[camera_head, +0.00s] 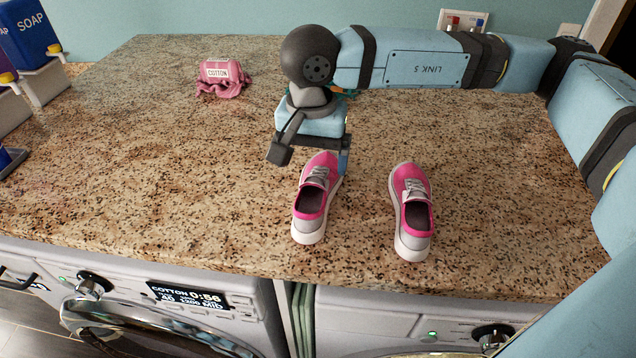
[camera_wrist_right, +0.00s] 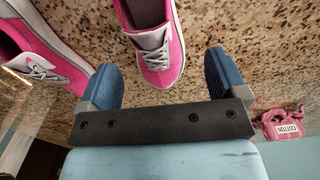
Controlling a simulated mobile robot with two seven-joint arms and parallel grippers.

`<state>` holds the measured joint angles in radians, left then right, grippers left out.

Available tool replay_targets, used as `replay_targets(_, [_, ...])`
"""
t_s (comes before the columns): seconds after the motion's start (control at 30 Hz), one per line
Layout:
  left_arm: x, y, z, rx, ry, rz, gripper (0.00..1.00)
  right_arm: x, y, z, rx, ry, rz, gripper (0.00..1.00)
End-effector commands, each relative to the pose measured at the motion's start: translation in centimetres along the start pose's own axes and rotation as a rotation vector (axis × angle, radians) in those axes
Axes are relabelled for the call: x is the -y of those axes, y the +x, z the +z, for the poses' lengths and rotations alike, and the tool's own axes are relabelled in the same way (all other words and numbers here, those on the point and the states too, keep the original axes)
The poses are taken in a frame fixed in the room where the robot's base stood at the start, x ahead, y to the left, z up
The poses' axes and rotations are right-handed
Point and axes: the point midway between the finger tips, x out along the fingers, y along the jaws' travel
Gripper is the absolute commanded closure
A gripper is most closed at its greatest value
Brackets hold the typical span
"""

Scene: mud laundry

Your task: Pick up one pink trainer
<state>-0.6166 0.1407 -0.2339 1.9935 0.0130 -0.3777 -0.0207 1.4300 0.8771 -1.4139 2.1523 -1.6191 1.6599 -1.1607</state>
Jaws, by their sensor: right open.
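Two pink trainers with white soles and grey laces stand upright on the granite counter, side by side with a gap between them. The left trainer (camera_head: 315,200) is right below my right gripper (camera_head: 343,165), which hides a little of its toe end. The right trainer (camera_head: 411,212) is clear of the arm. In the right wrist view, the blue fingers of my right gripper (camera_wrist_right: 162,82) are spread wide and empty, with the toe of the left trainer (camera_wrist_right: 155,50) between and just beyond them. The right trainer (camera_wrist_right: 45,50) lies outside the fingers there. My left gripper is not seen.
A pink cloth bundle labelled COTTON (camera_head: 221,78) lies at the back left of the counter (camera_head: 150,150). Soap containers (camera_head: 28,38) stand at the far left. Washing machines (camera_head: 170,305) are under the front edge. The counter's left middle is clear.

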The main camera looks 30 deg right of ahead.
Motion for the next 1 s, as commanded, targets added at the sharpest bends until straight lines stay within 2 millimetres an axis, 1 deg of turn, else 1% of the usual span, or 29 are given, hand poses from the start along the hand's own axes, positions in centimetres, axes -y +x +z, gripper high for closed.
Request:
replay_targets(0.07, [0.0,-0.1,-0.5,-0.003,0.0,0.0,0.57,-0.2,0.5,-0.1,0.0,0.001,0.002,0.09])
replay_targets(0.23, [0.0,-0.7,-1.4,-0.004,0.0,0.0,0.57,-0.8,2.9,-0.6,0.001,0.002,0.004,0.09])
replay_targets(0.3, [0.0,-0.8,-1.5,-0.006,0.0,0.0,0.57,-0.7,4.0,-0.7,0.001,0.001,0.002,0.09])
replay_targets(0.4, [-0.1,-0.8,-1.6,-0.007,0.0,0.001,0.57,-0.7,4.9,-0.7,-0.001,0.001,0.002,0.09])
replay_targets(0.67, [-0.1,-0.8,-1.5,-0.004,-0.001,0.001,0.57,-0.7,5.2,-0.7,-0.001,0.001,0.0,0.09])
replay_targets(0.7, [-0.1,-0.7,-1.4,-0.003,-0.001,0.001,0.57,-0.7,5.2,-0.7,-0.001,0.0,0.0,0.18])
replay_targets(0.77, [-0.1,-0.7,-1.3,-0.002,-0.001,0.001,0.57,-0.7,5.2,-0.7,-0.001,0.0,0.0,0.32])
replay_targets(0.8, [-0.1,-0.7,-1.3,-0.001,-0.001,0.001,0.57,-0.7,5.2,-0.7,-0.001,0.0,0.0,0.41])
replay_targets(0.87, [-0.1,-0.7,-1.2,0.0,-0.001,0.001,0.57,-0.7,5.2,-0.7,-0.001,0.0,0.0,0.55])
replay_targets(0.9, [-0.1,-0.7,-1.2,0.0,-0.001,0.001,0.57,-0.7,5.2,-0.7,-0.001,0.0,0.0,0.64])
replay_targets(1.0, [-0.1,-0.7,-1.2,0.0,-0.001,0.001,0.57,-0.7,5.2,-0.7,-0.001,0.0,0.0,0.65])
